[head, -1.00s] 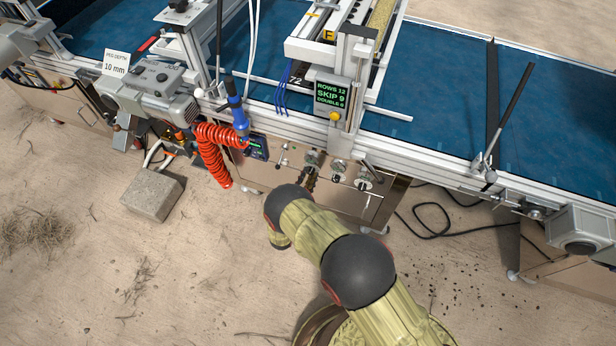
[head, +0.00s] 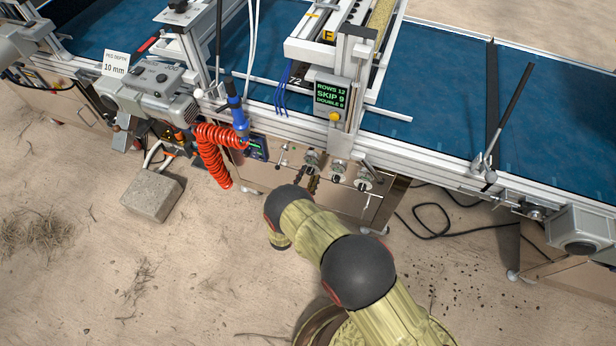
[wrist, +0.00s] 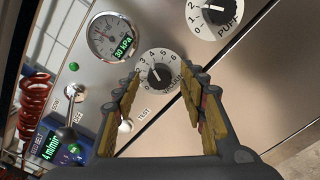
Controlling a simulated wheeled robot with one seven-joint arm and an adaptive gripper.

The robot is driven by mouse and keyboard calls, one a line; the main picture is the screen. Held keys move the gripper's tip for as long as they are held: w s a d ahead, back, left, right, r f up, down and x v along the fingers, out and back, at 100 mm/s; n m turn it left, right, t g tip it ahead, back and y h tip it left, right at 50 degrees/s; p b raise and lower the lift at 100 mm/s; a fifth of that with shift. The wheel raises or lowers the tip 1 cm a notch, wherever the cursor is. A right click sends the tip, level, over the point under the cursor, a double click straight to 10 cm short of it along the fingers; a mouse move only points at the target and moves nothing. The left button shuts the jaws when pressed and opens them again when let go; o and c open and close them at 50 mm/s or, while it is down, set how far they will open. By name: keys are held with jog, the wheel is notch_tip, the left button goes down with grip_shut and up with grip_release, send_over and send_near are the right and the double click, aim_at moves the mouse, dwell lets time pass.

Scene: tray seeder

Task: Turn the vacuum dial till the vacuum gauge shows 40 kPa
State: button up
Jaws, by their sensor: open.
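The vacuum gauge (wrist: 113,37) is a round white dial face at the upper left of the wrist view. Its green digits appear to read 30 kPa. The dial (wrist: 158,72) is a dark knob on a white numbered ring, just right of and below the gauge. My gripper (wrist: 163,70) is open, with its yellow-padded fingers to either side of the dial in the picture; I see no contact. The fingers partly cover the lettering by the dial. In the head view my gripper (head: 307,184) is just in front of the panel.
A second dial marked PUFF (wrist: 214,12) is at the upper right. A small lever switch (wrist: 67,134), a TEST button (wrist: 125,126) and a green belt display (wrist: 48,145) share the panel. A coiled red hose (head: 212,155) hangs left of the panel.

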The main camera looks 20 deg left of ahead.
jog(key=s, duration=1.2)
jog(key=shift+a, duration=0.45)
